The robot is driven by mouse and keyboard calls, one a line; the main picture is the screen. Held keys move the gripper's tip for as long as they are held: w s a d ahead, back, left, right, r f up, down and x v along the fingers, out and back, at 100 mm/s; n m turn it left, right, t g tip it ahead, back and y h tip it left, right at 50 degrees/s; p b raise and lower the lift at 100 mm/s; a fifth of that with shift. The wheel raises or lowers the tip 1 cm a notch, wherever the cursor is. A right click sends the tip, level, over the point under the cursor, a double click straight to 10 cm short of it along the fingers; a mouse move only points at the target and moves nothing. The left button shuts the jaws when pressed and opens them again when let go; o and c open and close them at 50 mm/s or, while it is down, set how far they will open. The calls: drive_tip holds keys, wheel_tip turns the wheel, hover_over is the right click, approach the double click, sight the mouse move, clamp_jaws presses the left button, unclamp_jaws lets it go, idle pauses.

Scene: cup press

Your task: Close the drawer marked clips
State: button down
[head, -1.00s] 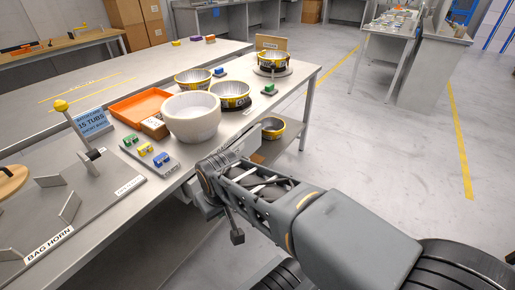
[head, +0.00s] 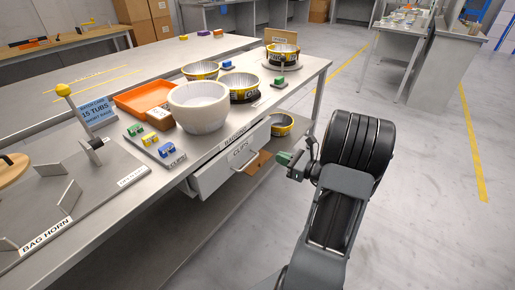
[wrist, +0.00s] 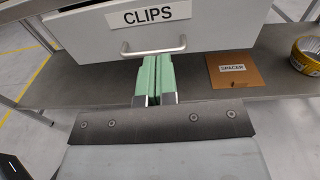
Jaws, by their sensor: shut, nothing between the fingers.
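The drawer marked CLIPS (head: 216,177) is a white drawer under the bench edge, and its front seems to stand out a little from the bench. Its label and bar handle (wrist: 153,50) face me in the wrist view. My gripper (head: 284,158) is in front of the drawer, to the right of its handle in the head view. Its green fingers also show in the wrist view (wrist: 153,58), pressed together with nothing between them. The fingertips appear just below the handle there; I cannot tell whether they touch it. The drawer's inside is hidden.
A white bowl (head: 198,109), an orange tray (head: 143,96) and several metal tins stand on the bench above. On the lower shelf are a brown spacer piece (wrist: 239,77) and a yellow-black tin (wrist: 307,56). The floor to the right is clear.

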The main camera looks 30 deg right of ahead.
drive_tip(key=b, duration=0.3)
approach(247, 140)
drive_tip(key=shift+m+t, duration=0.3)
drive_tip(key=x, duration=0.5)
drive_tip(key=shift+w+a+f, duration=0.15)
drive_tip(key=shift+a+f, duration=0.05)
drive_tip(key=shift+f, duration=0.2)
drive_tip(key=shift+w+a+r+h+b, duration=0.1)
drive_tip(key=shift+w+a+h+b, duration=0.1)
drive_tip(key=shift+w, duration=0.3)
drive_tip(key=shift+w+a+h+b, duration=0.1)
drive_tip(key=shift+w+a, duration=0.05)
drive_tip(key=shift+w, duration=0.3)
drive_tip(key=x, duration=0.4)
drive_tip(key=shift+w, duration=0.1)
